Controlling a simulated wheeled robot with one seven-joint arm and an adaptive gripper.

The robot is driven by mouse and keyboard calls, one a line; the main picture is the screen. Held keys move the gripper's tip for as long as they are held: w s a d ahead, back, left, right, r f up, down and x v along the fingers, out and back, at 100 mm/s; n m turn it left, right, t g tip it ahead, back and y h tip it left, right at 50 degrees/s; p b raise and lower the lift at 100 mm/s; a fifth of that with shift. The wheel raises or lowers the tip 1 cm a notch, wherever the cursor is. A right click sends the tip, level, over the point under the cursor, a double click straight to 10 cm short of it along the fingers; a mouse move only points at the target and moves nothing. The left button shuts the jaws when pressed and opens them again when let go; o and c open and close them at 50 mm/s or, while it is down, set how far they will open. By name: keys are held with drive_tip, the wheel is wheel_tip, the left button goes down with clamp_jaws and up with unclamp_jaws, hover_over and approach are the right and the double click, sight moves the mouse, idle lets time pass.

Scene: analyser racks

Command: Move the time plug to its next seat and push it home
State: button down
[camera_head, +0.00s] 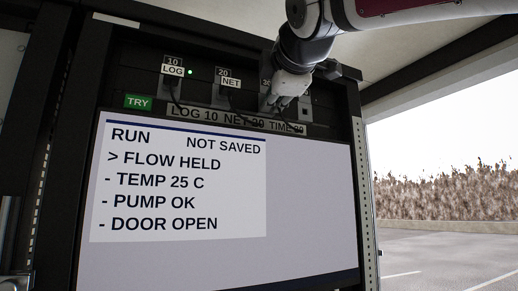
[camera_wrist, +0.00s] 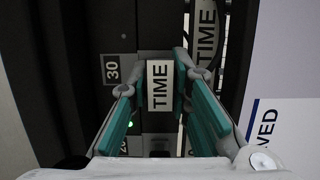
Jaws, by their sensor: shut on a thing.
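The time plug, with a white TIME label (camera_wrist: 159,87), is between the teal pads of my gripper (camera_wrist: 158,100) in the wrist view, and the jaws are shut on it. In the head view my gripper (camera_head: 287,100) is at the right end of the seat row and hides most of the plug. Seat label 30 (camera_wrist: 112,68) is beside the plug in the wrist view; it is partly covered by my gripper in the head view. I cannot tell how deep the plug sits. A grey seat plate (camera_head: 305,106) shows just right of my gripper.
The LOG plug (camera_head: 172,71) is at seat 10, beside a green lamp (camera_head: 190,71). The NET plug (camera_head: 231,83) is at seat 20. Below are a green TRY tag (camera_head: 138,102), a name strip (camera_head: 190,112) and a screen (camera_head: 310,200) reading FLOW HELD, NOT SAVED. Open ground lies right.

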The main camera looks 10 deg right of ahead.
drive_tip(key=shift+w, duration=0.1)
idle(0.3)
drive_tip(key=c, duration=1.4)
unclamp_jaws()
drive_tip(key=shift+w+a, duration=0.1)
drive_tip(key=s, duration=1.2)
drive_tip(key=shift+d, duration=0.4)
